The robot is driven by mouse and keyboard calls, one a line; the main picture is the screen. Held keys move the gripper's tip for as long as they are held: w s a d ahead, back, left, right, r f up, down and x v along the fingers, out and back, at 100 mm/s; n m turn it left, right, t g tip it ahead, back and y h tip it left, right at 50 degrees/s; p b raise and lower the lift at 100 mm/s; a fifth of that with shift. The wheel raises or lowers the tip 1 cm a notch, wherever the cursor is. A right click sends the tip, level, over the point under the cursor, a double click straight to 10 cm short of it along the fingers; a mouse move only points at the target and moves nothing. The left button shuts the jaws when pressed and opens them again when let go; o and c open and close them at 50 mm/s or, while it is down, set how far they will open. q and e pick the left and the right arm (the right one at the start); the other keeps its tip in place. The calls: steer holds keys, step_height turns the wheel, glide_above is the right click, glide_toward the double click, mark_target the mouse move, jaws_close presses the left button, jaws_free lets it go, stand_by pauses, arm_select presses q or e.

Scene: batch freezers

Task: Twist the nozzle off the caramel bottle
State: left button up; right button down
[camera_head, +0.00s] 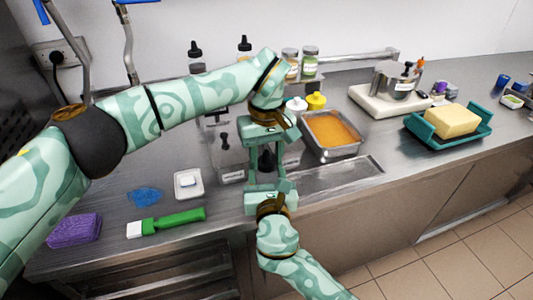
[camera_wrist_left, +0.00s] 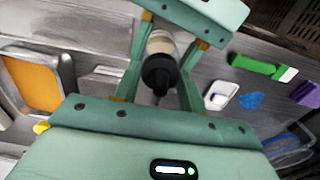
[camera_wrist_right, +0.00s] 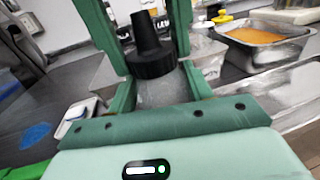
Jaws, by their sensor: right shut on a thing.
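The caramel bottle has a black nozzle (camera_wrist_right: 152,58) and a pale, see-through body (camera_wrist_right: 163,88); it stands between my two grippers. In the left wrist view the nozzle (camera_wrist_left: 159,74) points toward that camera, with the light body (camera_wrist_left: 160,44) behind it. My right gripper (camera_head: 266,180) is shut on the bottle's body below the nozzle. My left gripper (camera_head: 266,140) faces it from the far side, its fingers on either side of the nozzle with small gaps, open. In the head view the fingers hide most of the bottle.
A metal pan of caramel-coloured filling (camera_head: 333,131) is right of the grippers. A green-handled brush (camera_head: 176,219), a white dish (camera_head: 188,184), a blue scrap (camera_head: 146,196) and a purple sponge (camera_head: 74,230) lie at left. A butter tray (camera_head: 450,122) and scale (camera_head: 389,100) stand farther right.

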arm_select(q)
steer(key=shift+c, duration=0.8)
steer(key=n, duration=2.1)
steer(key=shift+r, duration=0.1)
steer(key=n, duration=0.3)
steer(key=shift+n, duration=0.3)
steer(key=n, duration=0.5)
steer(key=shift+n, duration=0.4)
steer(key=n, duration=1.2)
steer(key=shift+n, duration=0.4)
steer(key=n, duration=0.5)
steer(key=shift+n, duration=0.4)
steer(key=n, duration=0.5)
